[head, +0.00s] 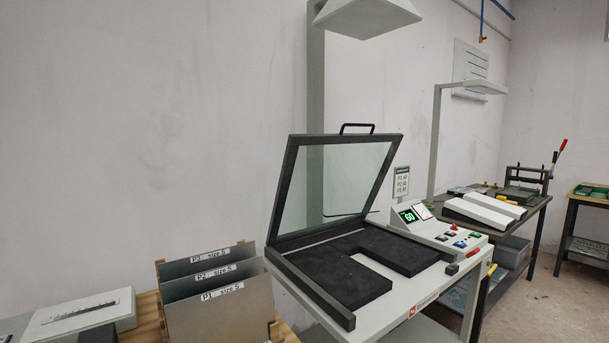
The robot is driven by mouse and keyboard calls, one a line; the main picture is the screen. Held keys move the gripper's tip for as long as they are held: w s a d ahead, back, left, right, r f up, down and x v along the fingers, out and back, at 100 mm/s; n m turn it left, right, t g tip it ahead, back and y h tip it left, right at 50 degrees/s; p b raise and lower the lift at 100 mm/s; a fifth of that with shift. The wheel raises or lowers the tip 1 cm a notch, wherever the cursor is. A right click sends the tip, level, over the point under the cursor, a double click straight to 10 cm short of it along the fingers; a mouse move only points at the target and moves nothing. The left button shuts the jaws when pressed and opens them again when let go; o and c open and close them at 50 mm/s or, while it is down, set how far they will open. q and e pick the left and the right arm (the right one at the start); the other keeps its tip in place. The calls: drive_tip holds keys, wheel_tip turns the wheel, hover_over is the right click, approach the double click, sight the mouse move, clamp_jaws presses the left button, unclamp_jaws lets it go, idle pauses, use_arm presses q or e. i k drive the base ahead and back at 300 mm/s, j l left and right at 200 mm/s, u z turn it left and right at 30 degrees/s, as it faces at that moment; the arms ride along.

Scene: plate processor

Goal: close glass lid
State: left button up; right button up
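The glass lid (333,187) has a dark frame and a black handle (356,127) on its top edge. It stands open, tilted back and hinged at the rear of the plate processor (400,308). Under it lies a black padded bed (338,278) with a light rectangular cut-out towards the front. A control panel (441,238) with coloured buttons and a green lit display (408,216) sits to the right of the bed. Neither of my grippers shows in the head view.
Metal plates labelled P1, P2 and P3 (232,312) stand in a wooden rack at the lower left. A light box (82,312) lies left of them. A lamp hood (366,17) hangs above the lid. A second workbench (507,215) stands at the right.

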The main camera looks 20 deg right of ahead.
sight(294, 141)
drive_tip(key=i+l+u, duration=0.1)
drive_tip(key=l+u, duration=1)
